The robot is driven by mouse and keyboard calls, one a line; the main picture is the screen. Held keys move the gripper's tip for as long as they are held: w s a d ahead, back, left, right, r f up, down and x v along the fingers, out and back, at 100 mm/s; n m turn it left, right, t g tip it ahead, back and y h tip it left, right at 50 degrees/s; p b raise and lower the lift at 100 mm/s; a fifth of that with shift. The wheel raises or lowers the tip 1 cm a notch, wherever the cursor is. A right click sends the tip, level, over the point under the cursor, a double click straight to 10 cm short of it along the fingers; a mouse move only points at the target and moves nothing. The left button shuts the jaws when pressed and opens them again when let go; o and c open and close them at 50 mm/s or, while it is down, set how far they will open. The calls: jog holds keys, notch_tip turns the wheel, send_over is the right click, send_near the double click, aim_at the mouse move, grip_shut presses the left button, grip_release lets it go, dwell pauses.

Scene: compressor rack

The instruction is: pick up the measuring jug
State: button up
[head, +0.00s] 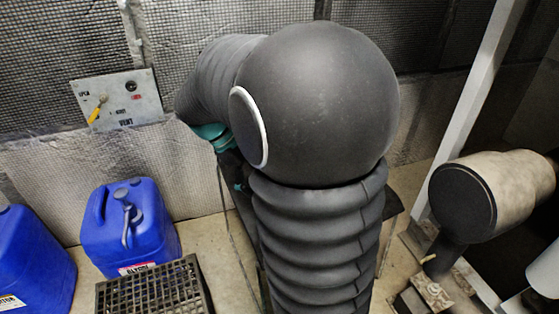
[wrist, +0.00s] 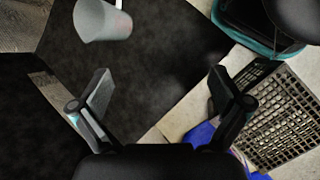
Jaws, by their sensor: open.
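The measuring jug (wrist: 101,24) shows in the wrist view at the top left, a pale translucent vessel cut off by the top edge. It is over or on a dark surface (wrist: 165,50); I cannot tell whether it stands or lies. My gripper (wrist: 159,88) is open, its two fingers wide apart with nothing between them. The jug is beyond the fingertips, up and to the left, apart from them. In the head view neither the jug nor the gripper shows; my large dark arm fills the middle and hides what is behind it.
A blue canister labelled glycol (head: 130,228) and another blue canister (head: 30,262) stand at the left. A black grid crate (head: 150,290) is in front; it also shows in the wrist view (wrist: 285,115). A vent panel (head: 118,100) with a yellow lever is behind.

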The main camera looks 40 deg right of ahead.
jog(key=w+d+f+n+g+h+p, duration=0.1)
jog(key=w+d+f+n+g+h, duration=0.15)
jog(key=w+d, duration=0.2)
jog(key=w+d+f+n+g+h+p, duration=0.1)
jog(key=w+d+f+g+h, duration=0.1)
jog(key=w+d+f+g, duration=0.3)
jog(key=shift+t, duration=0.75)
jog(key=shift+r+x, duration=0.2)
jog(key=shift+x, duration=2.35)
jog(key=shift+r+x, duration=0.2)
jog(key=shift+x, duration=2.3)
jog(key=shift+r+x, duration=0.2)
jog(key=shift+x, duration=2.35)
jog(key=shift+s+d, duration=0.1)
jog(key=shift+s, duration=0.05)
jog(key=c, duration=1.1)
